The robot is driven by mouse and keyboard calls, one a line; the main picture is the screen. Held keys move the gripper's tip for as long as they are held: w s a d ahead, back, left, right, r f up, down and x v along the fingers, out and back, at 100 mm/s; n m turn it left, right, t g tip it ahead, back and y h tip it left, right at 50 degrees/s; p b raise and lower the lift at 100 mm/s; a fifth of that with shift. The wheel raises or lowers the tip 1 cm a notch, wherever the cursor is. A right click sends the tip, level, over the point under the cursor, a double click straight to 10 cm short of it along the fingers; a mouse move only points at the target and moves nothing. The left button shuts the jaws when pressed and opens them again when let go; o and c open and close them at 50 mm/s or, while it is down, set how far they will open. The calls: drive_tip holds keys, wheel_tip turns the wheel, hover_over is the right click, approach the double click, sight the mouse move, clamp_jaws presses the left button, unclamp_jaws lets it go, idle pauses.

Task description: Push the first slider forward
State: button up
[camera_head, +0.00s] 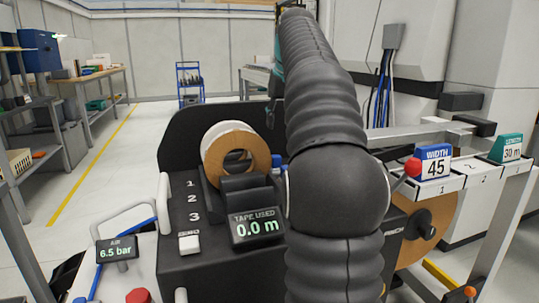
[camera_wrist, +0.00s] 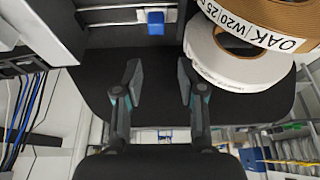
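In the wrist view a blue block (camera_wrist: 155,23) sits on a pale metal rail (camera_wrist: 112,17) at the top; it looks like a slider, but no number on it can be read. A small blue piece (camera_head: 278,160) shows beside my arm in the head view, perhaps the same part. My gripper (camera_wrist: 160,82) is open and empty, its two fingers apart below the blue block in the wrist picture and not visibly touching it.
Tape rolls (camera_wrist: 240,55), one labelled OAK, stand close to the right finger. The black machine has a "TAPE USED 0.0 m" display (camera_head: 256,227) and a ZERO button (camera_head: 189,244). A red knob (camera_head: 412,167) stands by the WIDTH 45 sign (camera_head: 434,160), right of my arm.

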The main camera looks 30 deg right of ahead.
sight(276, 156)
drive_tip(key=b+x, duration=0.1)
drive_tip(key=x, duration=0.3)
drive_tip(key=b+x, duration=0.1)
drive_tip(key=x, duration=0.8)
drive_tip(key=shift+s+d+f+b, duration=0.1)
drive_tip(key=shift+d+b, duration=0.2)
drive_tip(key=shift+b, duration=0.1)
clamp_jaws()
